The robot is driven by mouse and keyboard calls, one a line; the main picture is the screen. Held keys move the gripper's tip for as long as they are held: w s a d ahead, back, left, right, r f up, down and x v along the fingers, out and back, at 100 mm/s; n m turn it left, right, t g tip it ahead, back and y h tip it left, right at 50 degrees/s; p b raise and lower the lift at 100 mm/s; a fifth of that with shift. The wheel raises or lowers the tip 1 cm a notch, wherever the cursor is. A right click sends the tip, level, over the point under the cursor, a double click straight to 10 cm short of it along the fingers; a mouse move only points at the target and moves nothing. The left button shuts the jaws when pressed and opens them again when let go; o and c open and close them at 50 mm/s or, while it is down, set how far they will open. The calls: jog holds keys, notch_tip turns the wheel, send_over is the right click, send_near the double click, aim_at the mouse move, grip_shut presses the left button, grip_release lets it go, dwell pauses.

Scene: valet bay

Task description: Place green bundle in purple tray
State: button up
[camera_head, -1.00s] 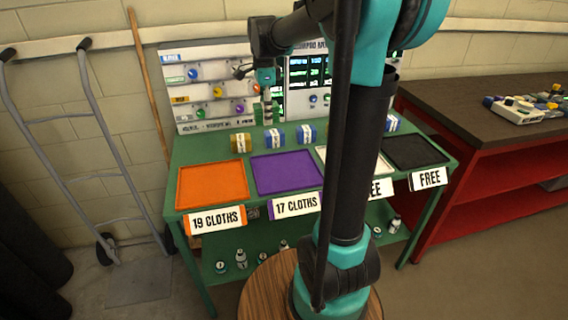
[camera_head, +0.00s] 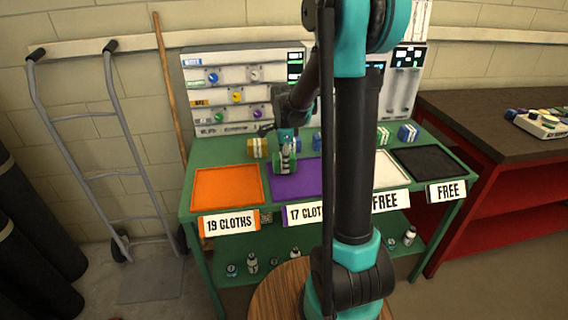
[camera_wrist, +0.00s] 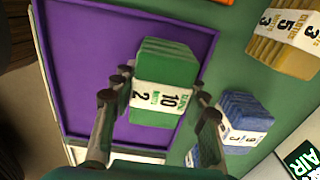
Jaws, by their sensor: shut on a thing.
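My gripper (camera_wrist: 160,97) is shut on the green bundle (camera_wrist: 167,70), with one finger on each side of it. The bundle has a white paper band printed with "10" and "2". In the wrist view it appears over the purple tray (camera_wrist: 85,60). In the head view the green bundle (camera_head: 284,163) hangs at the tray's back left part, in front of the yellow bundle. The purple tray (camera_head: 296,188) has a "17 CLOTHS" label, and my arm hides its right part. I cannot tell whether the bundle touches the tray.
An orange tray (camera_head: 228,188) is on the left. A white tray (camera_head: 390,172) and a black tray (camera_head: 430,165) are on the right. A yellow bundle (camera_head: 257,147) and several blue bundles (camera_wrist: 245,115) stand behind the trays. A panel with knobs (camera_head: 235,95) rises at the back.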

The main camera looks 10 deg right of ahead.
jog(key=shift+f, duration=0.35)
jog(key=shift+f, duration=0.1)
jog(key=o, duration=1.2)
jog(key=shift+o, duration=0.2)
notch_tip(320, 180, up, 12)
jog(key=shift+s, duration=0.1)
jog(key=s+f+n, duration=0.2)
jog(key=s+n, duration=0.1)
jog(key=s+d+f+n+t, duration=0.1)
jog(key=s+n, duration=0.1)
jog(key=s, duration=0.2)
jog(key=s+d+f+n+t, duration=0.1)
jog(key=s+f+n, duration=0.1)
jog(key=s+n, duration=0.1)
jog(key=shift+s+d+f+n, duration=0.25)
jog(key=shift+f+n, duration=0.05)
jog(key=shift+f, duration=0.05)
jog(key=s+f+n, duration=0.2)
jog(key=s+n, duration=0.1)
jog(key=s+d+f+n+t, duration=0.1)
jog(key=s+f+n, duration=0.2)
jog(key=s, duration=0.1)
jog(key=s+f+n+t, duration=0.1)
jog(key=s+f+n, duration=0.1)
jog(key=s+n, duration=0.1)
jog(key=shift+s+d+f, duration=0.2)
jog(key=shift+s+d, duration=0.1)
jog(key=shift+s, duration=0.4)
